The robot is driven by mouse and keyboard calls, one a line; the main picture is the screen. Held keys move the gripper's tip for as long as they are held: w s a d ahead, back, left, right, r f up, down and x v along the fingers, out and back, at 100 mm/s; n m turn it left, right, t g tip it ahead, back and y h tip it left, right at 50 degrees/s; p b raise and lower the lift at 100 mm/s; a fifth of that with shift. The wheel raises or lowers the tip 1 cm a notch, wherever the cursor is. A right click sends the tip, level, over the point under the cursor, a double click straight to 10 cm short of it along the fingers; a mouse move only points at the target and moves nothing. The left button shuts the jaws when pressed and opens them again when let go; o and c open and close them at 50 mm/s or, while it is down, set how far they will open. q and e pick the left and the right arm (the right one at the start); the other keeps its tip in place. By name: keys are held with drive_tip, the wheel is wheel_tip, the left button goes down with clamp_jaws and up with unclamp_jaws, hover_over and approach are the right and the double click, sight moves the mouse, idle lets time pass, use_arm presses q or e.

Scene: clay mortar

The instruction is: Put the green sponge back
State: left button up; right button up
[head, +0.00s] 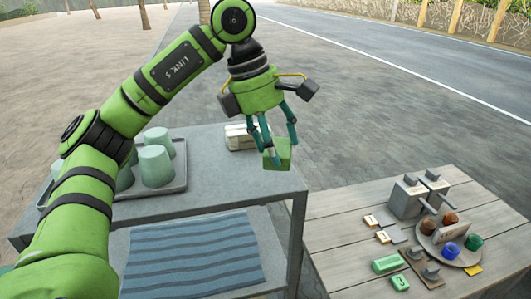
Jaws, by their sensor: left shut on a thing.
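My left gripper (272,152) points down and is shut on the green sponge (283,150). It holds the sponge beside the back right part of the grey table (222,182). I cannot tell how high the sponge is above the tabletop. The fingertips hide part of the sponge. My right gripper is not in view.
A tray (180,186) with several pale green cups (156,165) stands on the grey table's left. A whitish block (238,137) lies at its back edge. A striped blue cloth (190,262) lies on the lower shelf. A wooden table (345,232) at right holds small objects.

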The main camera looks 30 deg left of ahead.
use_arm(q)
drive_tip(key=w+a+f, duration=0.1)
drive_tip(key=w+a+f+p, duration=0.1)
drive_tip(key=a, duration=0.1)
drive_tip(key=shift+w+a+f, duration=0.4)
drive_tip(key=shift+a+f, duration=0.1)
wheel_tip(320, 180, down, 3)
drive_tip(key=shift+s+f+p, duration=0.1)
drive_tip(key=shift+p, duration=0.8)
drive_tip(key=shift+f, duration=0.3)
drive_tip(key=shift+d+f, duration=0.1)
drive_tip(key=shift+f, duration=0.15)
drive_tip(key=o, duration=1)
drive_tip(key=shift+r, duration=0.1)
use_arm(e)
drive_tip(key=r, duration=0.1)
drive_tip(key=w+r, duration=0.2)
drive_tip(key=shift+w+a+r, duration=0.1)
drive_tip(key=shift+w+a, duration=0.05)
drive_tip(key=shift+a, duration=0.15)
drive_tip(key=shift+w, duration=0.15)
